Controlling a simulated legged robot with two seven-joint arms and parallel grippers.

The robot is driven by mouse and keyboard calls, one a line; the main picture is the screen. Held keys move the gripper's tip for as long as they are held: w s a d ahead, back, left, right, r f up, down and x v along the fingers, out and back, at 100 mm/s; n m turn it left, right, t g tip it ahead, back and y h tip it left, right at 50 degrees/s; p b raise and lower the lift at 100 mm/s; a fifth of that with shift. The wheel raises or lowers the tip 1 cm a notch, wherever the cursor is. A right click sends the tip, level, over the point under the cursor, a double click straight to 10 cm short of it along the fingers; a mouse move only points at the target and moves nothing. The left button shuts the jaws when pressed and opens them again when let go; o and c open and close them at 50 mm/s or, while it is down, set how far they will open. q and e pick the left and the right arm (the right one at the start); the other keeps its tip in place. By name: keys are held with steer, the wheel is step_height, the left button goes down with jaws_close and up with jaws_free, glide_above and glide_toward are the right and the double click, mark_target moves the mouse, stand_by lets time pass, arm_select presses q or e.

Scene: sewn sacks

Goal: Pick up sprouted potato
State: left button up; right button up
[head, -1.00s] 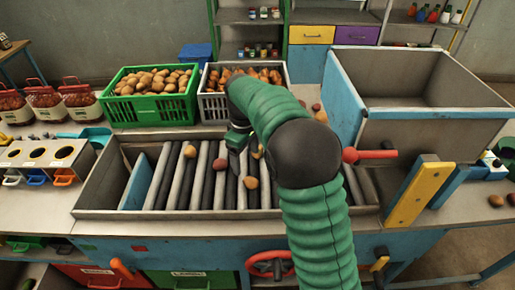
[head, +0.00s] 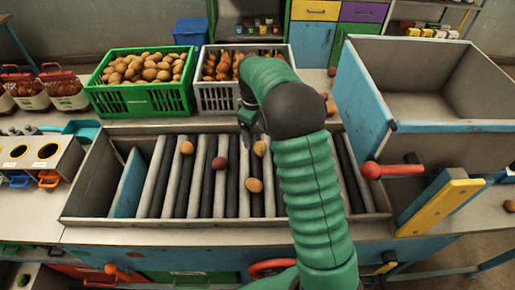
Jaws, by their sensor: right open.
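Several potatoes lie apart on the grey and black rollers of the sorting bed (head: 88,190): a tan one (head: 186,147) at the back left, a dark reddish one (head: 220,163) in the middle, an orange-tan one (head: 260,148) near my gripper, and another tan one (head: 254,185) farther forward. Sprouts are too small to make out, so I cannot tell which is the sprouted potato. My right gripper (head: 249,138) is open and empty over the back edge of the bed, just left of the orange-tan potato. My arm hides part of the rollers. My left gripper is not in view.
A green crate of potatoes (head: 140,101) and a white crate of orange-brown produce (head: 217,99) stand behind the bed. A metal hopper (head: 440,125) with a red handle (head: 393,170) rises at the right. Sacks (head: 64,90) stand at the left.

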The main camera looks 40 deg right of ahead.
mark_target(259, 145)
steer(key=f, duration=0.2)
steer(key=d+f, duration=0.1)
steer(key=f, duration=0.1)
steer(key=shift+w, duration=0.2)
steer(key=d+f, duration=0.1)
steer(key=f, duration=0.2)
steer(key=d+f+p, duration=0.1)
steer(key=f, duration=0.1)
steer(key=shift+w+d+f, duration=0.1)
steer(key=shift+d+f, duration=0.05)
steer(key=shift+d, duration=0.15)
steer(key=shift+a+f, duration=0.2)
steer(key=shift+f, duration=0.1)
steer(key=shift+w+a, duration=0.15)
steer(key=shift+a, duration=0.35)
steer(key=shift+a+r, duration=0.1)
steer(key=shift+c, duration=1.8)
steer(key=shift+d, duration=0.5)
steer(key=c, duration=0.7)
steer(key=shift+c, duration=2.2)
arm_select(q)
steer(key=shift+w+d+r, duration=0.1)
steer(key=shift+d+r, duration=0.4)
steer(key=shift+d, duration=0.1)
arm_select(e)
steer(key=shift+a, duration=0.2)
